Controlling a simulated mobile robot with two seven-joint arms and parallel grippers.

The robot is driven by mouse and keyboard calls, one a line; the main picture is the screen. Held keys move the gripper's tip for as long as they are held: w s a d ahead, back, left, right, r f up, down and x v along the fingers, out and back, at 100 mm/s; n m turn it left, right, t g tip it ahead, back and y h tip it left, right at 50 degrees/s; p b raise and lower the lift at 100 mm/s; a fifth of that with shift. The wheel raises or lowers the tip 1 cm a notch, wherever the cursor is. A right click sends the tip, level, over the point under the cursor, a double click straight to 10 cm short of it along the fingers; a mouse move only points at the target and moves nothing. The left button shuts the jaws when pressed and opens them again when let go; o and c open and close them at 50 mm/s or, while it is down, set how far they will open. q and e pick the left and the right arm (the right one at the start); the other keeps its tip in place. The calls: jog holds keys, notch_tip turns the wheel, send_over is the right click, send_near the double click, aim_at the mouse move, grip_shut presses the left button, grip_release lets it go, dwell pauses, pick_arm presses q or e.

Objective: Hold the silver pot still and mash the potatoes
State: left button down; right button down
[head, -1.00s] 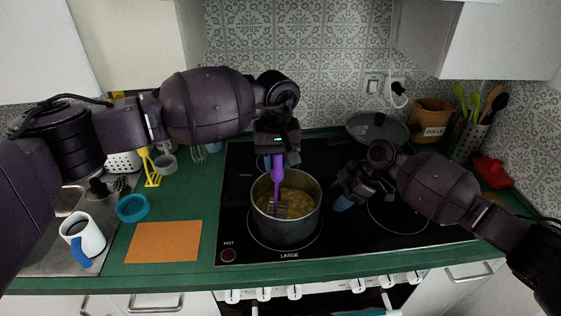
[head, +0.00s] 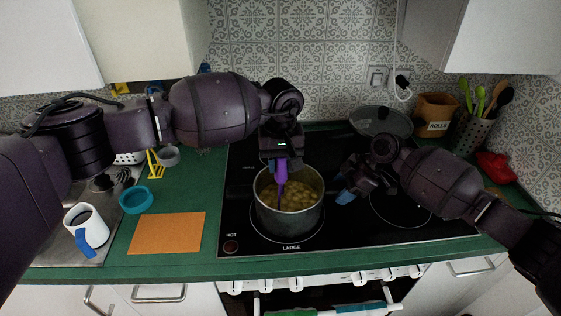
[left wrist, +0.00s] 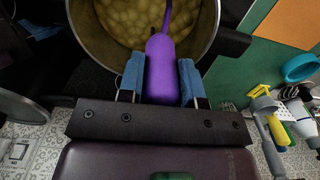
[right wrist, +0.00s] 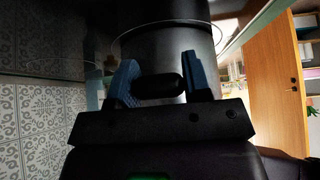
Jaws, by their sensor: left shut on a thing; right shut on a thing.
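The silver pot (head: 290,220) stands upright on the front left burner of the black hob. Yellow potatoes (head: 298,198) fill its lower part and still look like separate lumps. My left gripper (head: 281,160) is above the pot, shut on the purple masher (head: 283,178). The masher points down into the pot; its head is hidden among the potatoes. The masher's handle (left wrist: 160,70) sits between the blue fingers in the left wrist view. My right gripper (head: 348,190) is at the pot's right side, shut on its black handle (right wrist: 160,86).
A pan with a glass lid (head: 382,122) stands at the back right of the hob (head: 240,190). An orange board (head: 168,232), a teal ring-shaped thing (head: 136,200) and a white mug (head: 88,228) are on the left. A utensil holder (head: 470,132) stands far right.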

pick_arm(q)
jog(key=d+r, duration=0.1)
jog(key=d, duration=0.1)
jog(key=d+r, duration=0.2)
jog(key=shift+d+r, duration=0.15)
jog(key=shift+d, duration=0.05)
dwell(0.4)
notch_tip(320, 180, down, 3)
jog(key=shift+f, duration=0.2)
jog(key=shift+a+r, duration=0.1)
jog(key=shift+a+r, duration=1.4)
jog(key=shift+r, duration=0.2)
jog(key=shift+f, duration=0.1)
